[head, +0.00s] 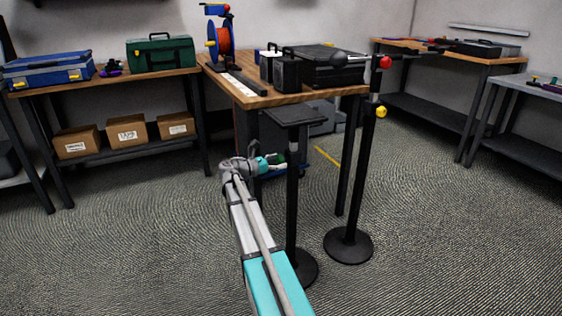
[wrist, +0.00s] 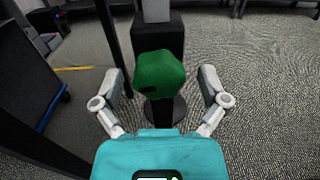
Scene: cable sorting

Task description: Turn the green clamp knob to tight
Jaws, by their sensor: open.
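The green clamp knob (wrist: 159,74) is a rounded, lobed knob in the middle of the wrist view. It sits in front of a black block on the stand (wrist: 158,37). My gripper (wrist: 163,84) is open, with one finger to the left of the knob and one to the right, and a gap shows on both sides. In the head view my gripper (head: 274,163) is beside the post of the black stand (head: 295,114), below its flat top plate. I cannot clearly make out the knob in the head view.
A second black stand (head: 361,180) with a red ball and a yellow knob is close on the right. A wooden table (head: 290,98) with black cases and a cable reel (head: 222,40) is behind. Open carpet lies in front and to the left.

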